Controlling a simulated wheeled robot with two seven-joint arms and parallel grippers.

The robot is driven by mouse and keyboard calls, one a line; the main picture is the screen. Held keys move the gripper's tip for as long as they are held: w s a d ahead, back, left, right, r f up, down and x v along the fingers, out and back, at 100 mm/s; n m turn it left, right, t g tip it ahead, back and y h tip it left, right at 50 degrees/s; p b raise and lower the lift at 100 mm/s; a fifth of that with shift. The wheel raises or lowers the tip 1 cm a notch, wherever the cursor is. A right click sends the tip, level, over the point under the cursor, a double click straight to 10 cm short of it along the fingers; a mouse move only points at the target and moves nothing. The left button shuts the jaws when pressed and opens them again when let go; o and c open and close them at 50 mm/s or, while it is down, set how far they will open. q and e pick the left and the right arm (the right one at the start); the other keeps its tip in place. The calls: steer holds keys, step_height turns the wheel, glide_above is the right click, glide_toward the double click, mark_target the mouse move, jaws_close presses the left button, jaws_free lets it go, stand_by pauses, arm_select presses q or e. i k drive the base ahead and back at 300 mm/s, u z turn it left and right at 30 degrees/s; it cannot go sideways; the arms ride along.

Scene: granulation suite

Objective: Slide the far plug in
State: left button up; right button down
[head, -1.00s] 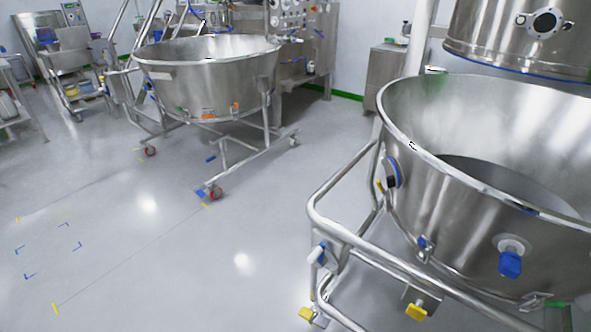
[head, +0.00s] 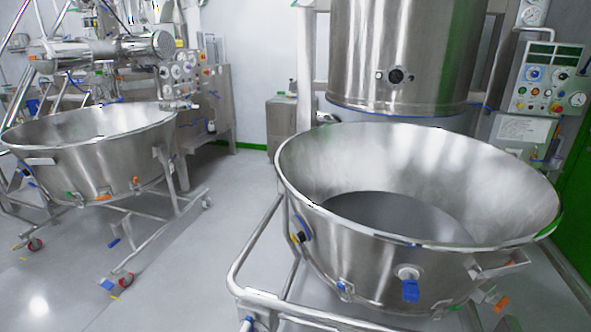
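A large steel bowl (head: 350,247) on a wheeled frame stands at the near right. A blue-handled fitting on a round white collar (head: 410,288) sits on its front wall. A second round fitting with blue and dark parts (head: 301,230) sits on its left wall. I cannot tell which of these, if either, is the far plug, or how deep they sit. Neither of my grippers is in view.
A second wheeled bowl (head: 95,165) stands at the left. A steel cylinder (head: 400,55) hangs above the near bowl's back. A control panel (head: 545,85) is at the right. Floor is clear between the bowls (head: 200,255).

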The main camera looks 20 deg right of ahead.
mark_target(410, 289)
steer(key=z, duration=1.4)
